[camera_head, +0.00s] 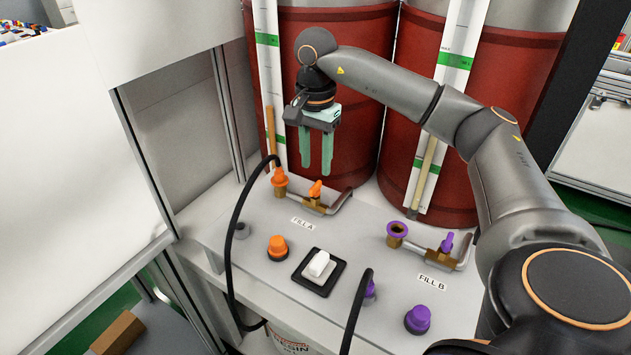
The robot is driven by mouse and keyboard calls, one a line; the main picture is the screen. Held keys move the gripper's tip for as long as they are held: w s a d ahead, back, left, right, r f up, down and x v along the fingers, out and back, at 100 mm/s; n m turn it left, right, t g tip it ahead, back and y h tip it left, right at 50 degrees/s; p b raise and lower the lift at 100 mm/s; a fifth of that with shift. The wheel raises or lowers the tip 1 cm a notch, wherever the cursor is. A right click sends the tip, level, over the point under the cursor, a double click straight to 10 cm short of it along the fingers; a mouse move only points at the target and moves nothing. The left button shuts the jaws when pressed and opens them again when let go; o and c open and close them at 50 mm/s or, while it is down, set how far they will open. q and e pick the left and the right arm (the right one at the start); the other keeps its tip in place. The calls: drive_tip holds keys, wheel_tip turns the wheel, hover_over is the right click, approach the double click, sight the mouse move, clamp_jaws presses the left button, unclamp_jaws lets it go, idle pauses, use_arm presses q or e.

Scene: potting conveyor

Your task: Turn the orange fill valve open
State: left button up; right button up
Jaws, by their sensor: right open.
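The orange fill valve handle (315,189) sits on a brass fitting beside the FILL A label (303,224). A bent metal pipe runs to the right from it. My right gripper (316,172) points down just above and behind the valve, its two green fingers apart with nothing between them. In this view the fingertips end close above the orange handle; I cannot tell whether they touch it. My left gripper is not in view.
An orange hose connector (279,177) with a black hose stands left of the valve. An orange knob (277,247), a white rocker switch (319,264), a purple valve (447,242) and a purple knob (418,319) share the panel. Red drums (330,80) stand close behind.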

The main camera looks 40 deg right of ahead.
sight(315, 185)
wheel_tip(315, 185, down, 6)
drive_tip(key=shift+r+b, duration=0.25)
drive_tip(key=shift+b, duration=0.05)
clamp_jaws()
idle(0.4)
